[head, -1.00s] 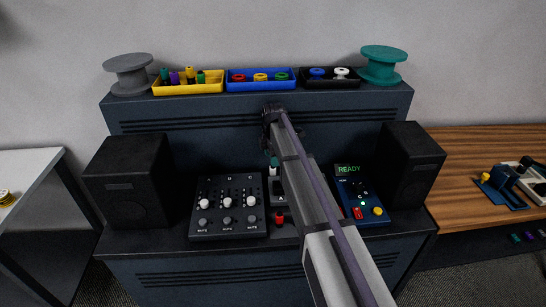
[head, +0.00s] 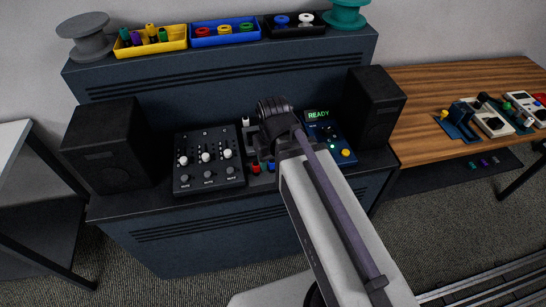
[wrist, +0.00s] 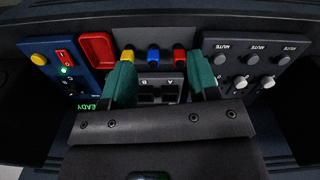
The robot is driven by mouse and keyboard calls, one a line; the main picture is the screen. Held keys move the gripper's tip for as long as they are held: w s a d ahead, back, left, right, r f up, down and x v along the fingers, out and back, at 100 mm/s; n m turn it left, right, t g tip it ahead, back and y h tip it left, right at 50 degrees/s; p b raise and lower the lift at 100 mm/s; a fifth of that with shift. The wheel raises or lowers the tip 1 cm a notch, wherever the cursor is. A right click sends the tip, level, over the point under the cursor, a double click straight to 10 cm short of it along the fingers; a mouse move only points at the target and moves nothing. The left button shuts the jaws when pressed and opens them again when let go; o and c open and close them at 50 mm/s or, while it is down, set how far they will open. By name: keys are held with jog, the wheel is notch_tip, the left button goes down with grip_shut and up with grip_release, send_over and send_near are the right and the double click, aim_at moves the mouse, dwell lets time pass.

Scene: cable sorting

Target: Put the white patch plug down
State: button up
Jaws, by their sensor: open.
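A small white piece, which looks like the white patch plug (head: 245,121), stands at the rear left of the grey patch box in the head view. I cannot make it out in the wrist view. My gripper (wrist: 162,80) is open, its two teal fingers apart with nothing seen between them. It is above the patch box (wrist: 160,88), whose dark sockets show between the fingers. In the head view my wrist and arm hide much of the box, and the fingertips are not clear.
Yellow (wrist: 127,54), blue (wrist: 153,55) and red (wrist: 179,56) plugs line the box's front edge. A red tray (wrist: 97,50) is beside them. A mixer (head: 208,160) and a blue READY unit (head: 325,130) flank the box. Speakers (head: 105,145) stand outside.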

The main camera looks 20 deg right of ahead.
jog(key=shift+s+m, duration=0.4)
jog(key=shift+s, duration=0.15)
jog(key=shift+o, duration=0.4)
jog(key=shift+w, duration=0.1)
jog(key=shift+f, duration=0.1)
